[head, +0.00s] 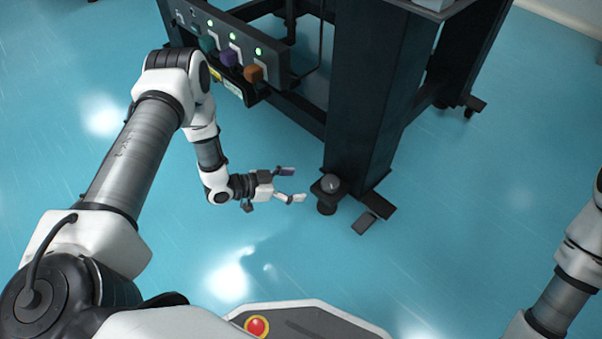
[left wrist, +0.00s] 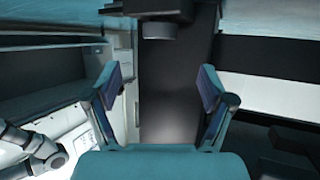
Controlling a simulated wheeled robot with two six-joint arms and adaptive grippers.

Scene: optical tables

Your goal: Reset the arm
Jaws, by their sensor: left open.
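My left arm (head: 133,150) comes in from the left and bends down at its elbow. My left gripper (head: 291,185) is open and empty, its fingers apart, in front of the dark table leg. In the left wrist view the same gripper (left wrist: 160,108) shows two spread fingers with nothing between them. My right arm (head: 575,262) shows only in part at the right edge of the head view, and its gripper is out of the picture.
A dark optical table leg (head: 365,95) stands just beyond the left gripper, with a levelling foot (head: 328,190) at its base. A panel (head: 222,42) with green lights and coloured blocks hangs at the upper left. The blue floor (head: 480,210) is clear to the right.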

